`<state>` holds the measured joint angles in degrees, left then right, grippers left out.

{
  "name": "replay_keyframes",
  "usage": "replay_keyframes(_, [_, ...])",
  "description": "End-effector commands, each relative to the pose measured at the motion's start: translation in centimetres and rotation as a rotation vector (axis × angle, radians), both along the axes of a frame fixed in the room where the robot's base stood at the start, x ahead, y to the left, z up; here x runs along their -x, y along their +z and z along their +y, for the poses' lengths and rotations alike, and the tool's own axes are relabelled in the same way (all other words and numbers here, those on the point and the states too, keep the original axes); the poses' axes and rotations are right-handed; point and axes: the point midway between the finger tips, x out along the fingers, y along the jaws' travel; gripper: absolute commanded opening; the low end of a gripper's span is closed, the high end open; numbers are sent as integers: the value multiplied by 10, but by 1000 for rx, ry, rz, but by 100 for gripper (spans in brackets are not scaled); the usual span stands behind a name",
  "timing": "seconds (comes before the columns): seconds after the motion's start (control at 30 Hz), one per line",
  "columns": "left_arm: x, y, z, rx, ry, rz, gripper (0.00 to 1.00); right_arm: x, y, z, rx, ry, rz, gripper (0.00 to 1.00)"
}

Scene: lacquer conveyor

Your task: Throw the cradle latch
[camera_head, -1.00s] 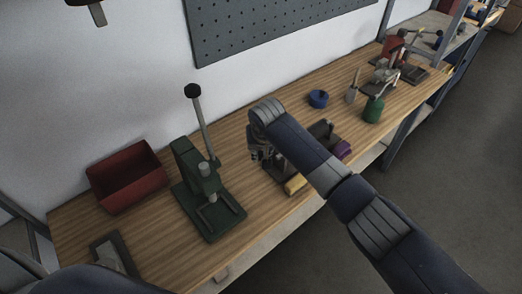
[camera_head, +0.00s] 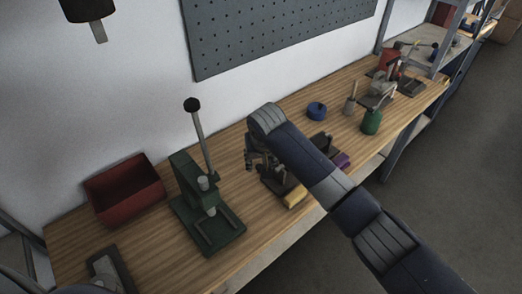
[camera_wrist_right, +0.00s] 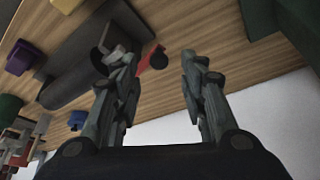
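The cradle (camera_head: 272,184) is a dark block on the wooden bench, mostly hidden behind my right arm in the head view. In the right wrist view the dark grey cradle (camera_wrist_right: 80,75) lies at upper left. A small red piece with a dark knob (camera_wrist_right: 155,58), which looks like the latch lever, shows beyond and between my fingertips. My right gripper (camera_wrist_right: 157,62) is open, its fingers apart around that line of sight; contact cannot be told. The right gripper also shows in the head view (camera_head: 254,158), beside the cradle.
A green lever press (camera_head: 208,215) and a red bin (camera_head: 125,190) stand to the left. A blue ring (camera_head: 316,111) and a green bottle (camera_head: 371,122) stand farther right.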

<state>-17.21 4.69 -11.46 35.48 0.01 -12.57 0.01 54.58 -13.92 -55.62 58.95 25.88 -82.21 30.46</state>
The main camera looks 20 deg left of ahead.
Motion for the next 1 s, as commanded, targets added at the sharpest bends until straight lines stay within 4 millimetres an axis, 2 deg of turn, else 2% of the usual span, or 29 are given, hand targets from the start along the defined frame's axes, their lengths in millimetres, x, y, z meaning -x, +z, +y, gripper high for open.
replay_keyframes(0.3, [-1,0,-1,1,0,-1,40,21,60,-9,-4,2,-5,40])
replay_keyframes(0.43, [-1,0,-1,1,0,-1,40,27,76,-11,-3,2,-4,40])
replay_keyframes(0.6, [-1,0,-2,2,0,-1,40,31,85,-13,-3,0,-3,40])
replay_keyframes(1.0, [-1,0,-2,2,0,-1,40,31,85,-13,-2,1,-2,40])
